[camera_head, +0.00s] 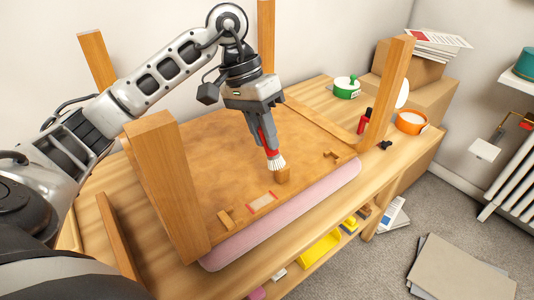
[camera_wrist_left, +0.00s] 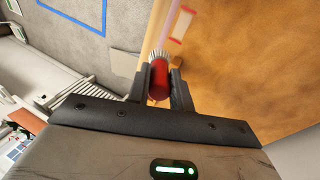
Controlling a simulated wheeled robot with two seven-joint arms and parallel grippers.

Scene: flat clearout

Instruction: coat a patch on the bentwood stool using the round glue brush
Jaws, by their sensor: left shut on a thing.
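The bentwood stool lies upside down, its tan seat underside (camera_head: 235,150) facing up and its wooden legs (camera_head: 170,185) pointing up. A pale patch with red ends (camera_head: 262,204) is on the seat near its front edge; it also shows in the left wrist view (camera_wrist_left: 182,25). My left gripper (camera_head: 262,122) is shut on the round glue brush (camera_head: 267,140), which has a red handle and white bristles pointing down. My right gripper is out of view.
The stool rests on a pink pad (camera_head: 300,212) on a wooden bench (camera_head: 220,282).

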